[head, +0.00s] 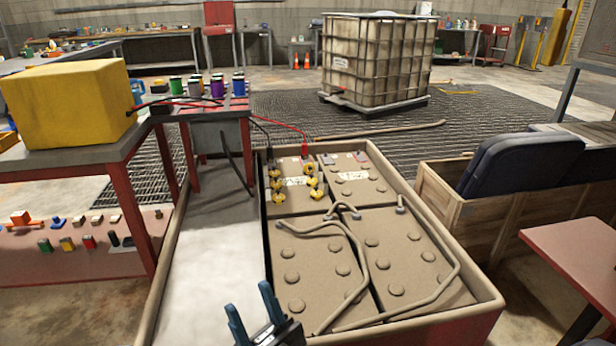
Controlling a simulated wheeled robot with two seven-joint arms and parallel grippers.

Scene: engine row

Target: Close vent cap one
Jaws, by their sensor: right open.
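Several small yellow vent caps (277,184) sit in two rows on the back left battery (290,206), inside a long tan tray (180,240). They look tilted up or open, but they are too small to tell for each one. I cannot tell which of them is vent cap one. My right gripper (252,304), with blue fingers, is at the bottom edge of the view. It is open and empty, in front of the caps and well apart from them. My left gripper is not in view.
Red and black leads (290,127) run to the back left battery from the bench with a yellow box (68,103). A wooden crate (500,212) stands on the right.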

